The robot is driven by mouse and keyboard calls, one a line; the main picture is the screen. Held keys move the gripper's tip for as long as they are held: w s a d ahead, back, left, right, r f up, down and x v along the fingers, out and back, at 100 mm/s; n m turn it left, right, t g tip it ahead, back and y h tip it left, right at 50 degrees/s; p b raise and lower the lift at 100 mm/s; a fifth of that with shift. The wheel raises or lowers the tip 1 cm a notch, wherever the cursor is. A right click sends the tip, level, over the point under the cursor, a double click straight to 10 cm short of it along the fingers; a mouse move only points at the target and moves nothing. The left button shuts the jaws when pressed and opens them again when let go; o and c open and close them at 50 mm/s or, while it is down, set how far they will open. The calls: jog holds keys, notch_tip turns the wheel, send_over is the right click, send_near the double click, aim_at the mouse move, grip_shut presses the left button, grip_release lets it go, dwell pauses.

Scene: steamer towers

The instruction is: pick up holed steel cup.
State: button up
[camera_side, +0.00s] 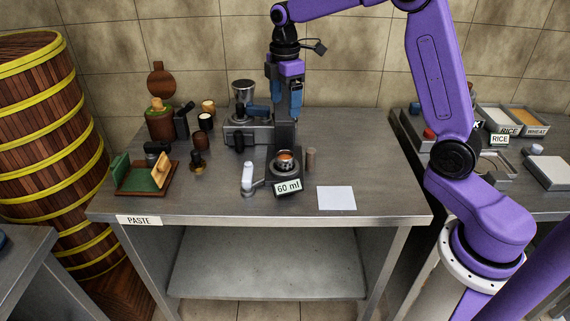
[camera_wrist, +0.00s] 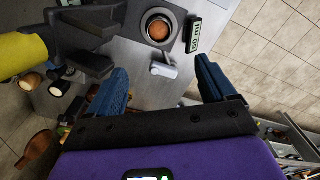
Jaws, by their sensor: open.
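A round steel cup (camera_side: 285,158) with brown-orange contents sits in the dark machine with the "60 ml" label, at the front middle of the bench. It also shows at the top of the wrist view (camera_wrist: 159,29). Holes in its wall are too small to see. A second steel vessel (camera_side: 243,88) stands on the grinder-like machine at the back; I cannot tell which is the holed cup. My gripper (camera_side: 284,100) has its blue fingers apart, with nothing held, above and behind the labelled machine. In the wrist view my gripper (camera_wrist: 162,66) points towards the bench, short of the cup.
A white-handled lever (camera_side: 247,178) stands left of the labelled machine (camera_side: 287,186), and a brown cylinder (camera_side: 311,158) right of it. A green-lined tray (camera_side: 145,180) and several small jars stand at left. A white sheet (camera_side: 336,198) lies on the clear right side.

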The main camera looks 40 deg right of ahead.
aim_at(285, 155)
notch_tip(285, 155, down, 17)
jog(key=shift+f, duration=0.2)
dwell(0.6)
jog(key=c, duration=1.5)
jog(key=shift+r, duration=0.1)
jog(key=shift+r, duration=0.1)
